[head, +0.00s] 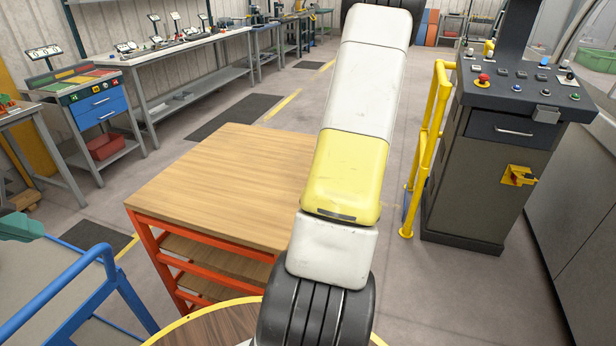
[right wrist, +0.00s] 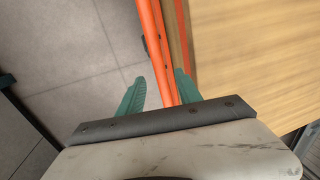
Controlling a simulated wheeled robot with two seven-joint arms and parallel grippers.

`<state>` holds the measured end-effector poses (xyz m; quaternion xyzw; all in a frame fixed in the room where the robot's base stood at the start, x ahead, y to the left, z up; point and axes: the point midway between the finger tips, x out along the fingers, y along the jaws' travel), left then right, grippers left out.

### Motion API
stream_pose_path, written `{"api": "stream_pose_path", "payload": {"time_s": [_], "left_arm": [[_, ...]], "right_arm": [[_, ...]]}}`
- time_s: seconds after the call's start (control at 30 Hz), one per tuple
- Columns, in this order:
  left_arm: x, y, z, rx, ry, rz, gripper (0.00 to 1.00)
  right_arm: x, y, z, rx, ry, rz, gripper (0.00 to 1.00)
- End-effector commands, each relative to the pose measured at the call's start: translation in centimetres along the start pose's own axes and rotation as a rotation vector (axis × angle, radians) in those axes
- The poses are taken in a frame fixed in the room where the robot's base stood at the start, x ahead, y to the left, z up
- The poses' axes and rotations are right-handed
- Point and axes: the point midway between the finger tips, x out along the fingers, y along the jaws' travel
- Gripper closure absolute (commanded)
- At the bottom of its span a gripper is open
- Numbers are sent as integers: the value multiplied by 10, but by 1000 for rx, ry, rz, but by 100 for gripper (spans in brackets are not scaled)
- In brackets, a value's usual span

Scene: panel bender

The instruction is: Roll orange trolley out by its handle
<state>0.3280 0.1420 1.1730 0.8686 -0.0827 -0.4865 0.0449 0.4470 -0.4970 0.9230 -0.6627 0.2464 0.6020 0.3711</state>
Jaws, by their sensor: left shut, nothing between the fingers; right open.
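The orange trolley (head: 215,170) has a wooden top and lower shelves in an orange frame. It stands in the middle of the head view, its right side hidden behind my arm. In the right wrist view my right gripper (right wrist: 160,82) is open, with green fingers on either side of an orange bar (right wrist: 158,50) along the trolley's edge. I cannot tell whether the fingers touch the bar. The right gripper is hidden in the head view. My left gripper (head: 20,228) is shut and empty at the left edge, away from the trolley.
A blue-railed cart (head: 62,282) stands at the lower left, near the trolley. A yellow guard rail (head: 430,150) and a dark control console (head: 475,170) stand to the right. Workbenches (head: 190,45) line the left wall. Floor is clear behind the trolley.

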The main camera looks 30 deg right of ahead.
Motion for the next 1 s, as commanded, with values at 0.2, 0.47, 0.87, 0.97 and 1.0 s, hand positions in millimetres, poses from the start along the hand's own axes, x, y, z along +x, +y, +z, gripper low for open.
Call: {"api": "stream_pose_path", "payload": {"time_s": [0.2, 0.47, 0.87, 0.97, 1.0], "left_arm": [[0, 0, 0, 0, 0, 0, 100], [0, 0, 0, 0, 0, 0, 100], [0, 0, 0, 0, 0, 0, 100], [0, 0, 0, 0, 0, 0, 100], [0, 0, 0, 0, 0, 0, 100]], "right_arm": [[-30, -1, 0, -1, 2, 0, 59], [-36, 0, 0, -1, -1, 0, 59], [-38, -3, 1, -7, 2, -1, 59], [-52, -23, 10, -50, 16, -8, 59], [-62, -37, 18, -81, 27, -12, 59]]}}
